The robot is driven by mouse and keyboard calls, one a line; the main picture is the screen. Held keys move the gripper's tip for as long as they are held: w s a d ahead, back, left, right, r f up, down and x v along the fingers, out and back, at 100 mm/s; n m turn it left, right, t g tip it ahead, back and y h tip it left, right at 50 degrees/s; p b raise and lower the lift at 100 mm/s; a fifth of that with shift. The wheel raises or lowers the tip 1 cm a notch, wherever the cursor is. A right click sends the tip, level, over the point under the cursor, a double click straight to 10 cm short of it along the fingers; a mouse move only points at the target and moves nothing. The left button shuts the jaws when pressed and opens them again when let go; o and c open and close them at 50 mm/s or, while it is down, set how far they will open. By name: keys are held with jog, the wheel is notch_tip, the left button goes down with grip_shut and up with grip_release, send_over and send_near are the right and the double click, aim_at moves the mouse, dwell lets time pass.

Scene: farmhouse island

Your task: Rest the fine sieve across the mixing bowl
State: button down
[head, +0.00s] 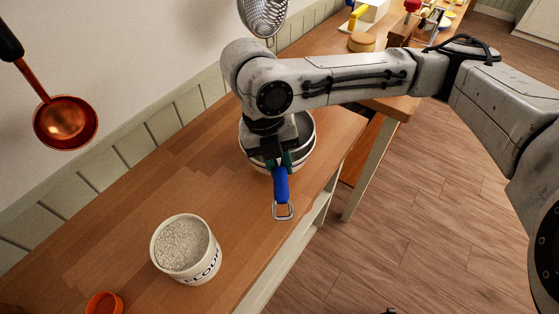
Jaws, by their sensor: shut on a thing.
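My gripper (277,162) points down and is shut on the blue handle (281,186) of the fine sieve. A metal hanging loop (283,210) sticks out at the handle's near end. The sieve's mesh end is mostly hidden behind my gripper and wrist. The pale, round mixing bowl (306,152) stands on the wooden worktop directly behind and under my gripper, partly covered by my arm. The handle reaches out past the bowl's near side. I cannot tell whether the sieve touches the bowl's rim.
A white flour tub (202,268) stands at the front left of the worktop (130,220), with an orange container (104,304) nearby. A copper ladle (66,122) and a perforated metal utensil (263,15) hang by the wall. The worktop's edge drops off at right.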

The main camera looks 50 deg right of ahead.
jog(key=shift+f+b, duration=0.45)
jog(key=shift+f, duration=0.3)
dwell(0.8)
dwell(0.4)
jog(key=shift+c, duration=1.9)
grip_release()
